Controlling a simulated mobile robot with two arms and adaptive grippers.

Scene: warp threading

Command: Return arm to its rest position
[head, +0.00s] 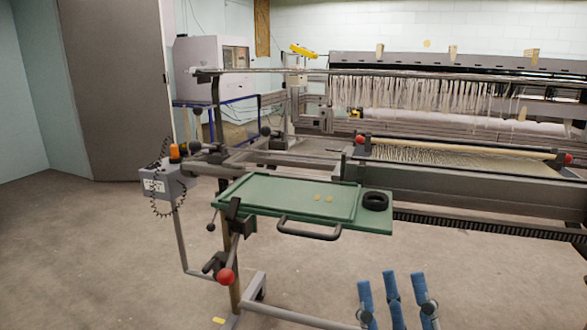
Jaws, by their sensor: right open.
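My right gripper (391,296) shows at the bottom edge of the head view, right of centre. Its blue fingers are spread and point up, with nothing between them. It is below the green tray (260,208) in the picture and apart from it. The rest of my right arm is out of frame. My left gripper is not in view.
A red knob (225,276) sticks out below the tray. Floor is clear at left.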

